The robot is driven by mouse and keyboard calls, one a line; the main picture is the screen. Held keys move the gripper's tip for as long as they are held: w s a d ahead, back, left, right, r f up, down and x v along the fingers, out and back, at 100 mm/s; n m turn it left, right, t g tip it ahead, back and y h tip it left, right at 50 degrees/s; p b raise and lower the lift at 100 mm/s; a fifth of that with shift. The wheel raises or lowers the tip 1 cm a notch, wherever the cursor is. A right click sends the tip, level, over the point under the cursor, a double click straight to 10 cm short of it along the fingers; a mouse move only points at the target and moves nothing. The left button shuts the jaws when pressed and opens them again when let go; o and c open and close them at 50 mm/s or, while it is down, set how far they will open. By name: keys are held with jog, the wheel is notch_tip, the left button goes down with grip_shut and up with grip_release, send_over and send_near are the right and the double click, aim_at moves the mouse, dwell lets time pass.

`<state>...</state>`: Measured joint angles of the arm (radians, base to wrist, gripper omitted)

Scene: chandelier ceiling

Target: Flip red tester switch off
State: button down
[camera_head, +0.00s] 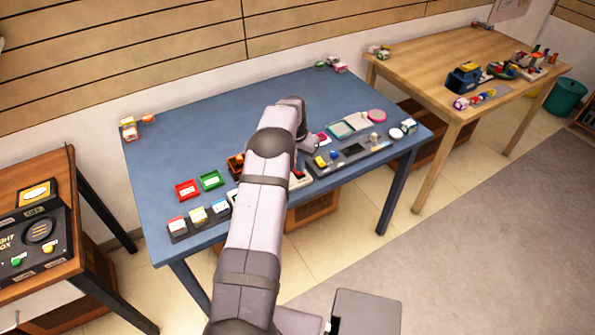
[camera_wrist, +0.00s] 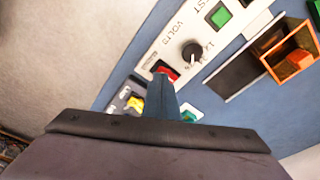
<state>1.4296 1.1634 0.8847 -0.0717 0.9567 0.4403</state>
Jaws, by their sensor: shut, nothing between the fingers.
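In the wrist view a white tester panel (camera_wrist: 165,45) lettered "VOLTS" carries a black knob (camera_wrist: 191,53), a green square (camera_wrist: 220,15) and a red switch (camera_wrist: 167,72). My gripper (camera_wrist: 163,80) is shut and empty, its tips at the red switch. They overlap the switch's lower edge in the picture; I cannot tell whether they touch it. The switch's on or off position is unclear. In the head view my arm hides most of the tester, and my gripper (camera_head: 312,147) points down over the blue table (camera_head: 220,130).
Beside the tester in the wrist view are a yellow piece (camera_wrist: 135,103) on a dark panel, a green piece (camera_wrist: 189,115) and an orange open box (camera_wrist: 290,55). Red (camera_head: 187,189) and green (camera_head: 210,180) trays lie left of my arm. The table's back half is mostly clear.

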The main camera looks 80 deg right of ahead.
jog(key=shift+f+b, duration=0.3)
jog(key=shift+f, duration=0.2)
jog(key=shift+r, duration=0.15)
notch_tip(320, 180, up, 7)
jog(key=p, duration=0.4)
dwell(0.6)
dwell(0.4)
